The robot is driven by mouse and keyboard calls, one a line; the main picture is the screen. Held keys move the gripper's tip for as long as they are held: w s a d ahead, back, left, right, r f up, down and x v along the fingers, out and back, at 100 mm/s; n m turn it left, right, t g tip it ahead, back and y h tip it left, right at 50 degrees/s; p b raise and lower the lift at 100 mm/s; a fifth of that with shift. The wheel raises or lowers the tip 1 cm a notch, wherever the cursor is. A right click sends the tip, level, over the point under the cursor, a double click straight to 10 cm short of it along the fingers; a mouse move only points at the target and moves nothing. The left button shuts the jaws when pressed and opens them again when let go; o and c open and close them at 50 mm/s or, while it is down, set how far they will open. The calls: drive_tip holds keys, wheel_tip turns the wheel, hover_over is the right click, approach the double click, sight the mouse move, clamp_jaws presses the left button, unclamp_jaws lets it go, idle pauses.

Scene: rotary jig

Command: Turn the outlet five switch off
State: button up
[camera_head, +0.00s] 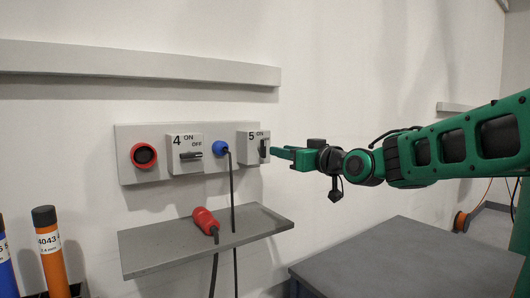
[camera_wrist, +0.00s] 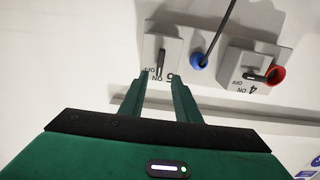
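The outlet five switch box (camera_head: 245,141) is a grey box at the right end of the wall panel, marked 5 and ON. Its dark handle (camera_head: 263,148) stands upright. In the wrist view, upside down, the box (camera_wrist: 150,48) lies just beyond my fingertips, with its handle (camera_wrist: 161,63) lengthwise and roughly in line with the gap between the fingers. My gripper (camera_wrist: 156,82) is open and empty, its two green fingers apart. In the head view my gripper (camera_head: 274,152) is just right of the box. I cannot tell whether the fingertips touch it.
The panel (camera_head: 150,131) also holds a red socket (camera_head: 144,155), the outlet four switch (camera_head: 190,156) with its handle crosswise, and a blue plug (camera_head: 220,148) with a hanging cable. Below are a shelf (camera_head: 260,230) with a red plug (camera_head: 205,220) and a grey table (camera_head: 410,260).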

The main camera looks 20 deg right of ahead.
sight(265, 147)
drive_tip(key=x, duration=0.9)
drive_tip(key=shift+f, duration=0.15)
clamp_jaws()
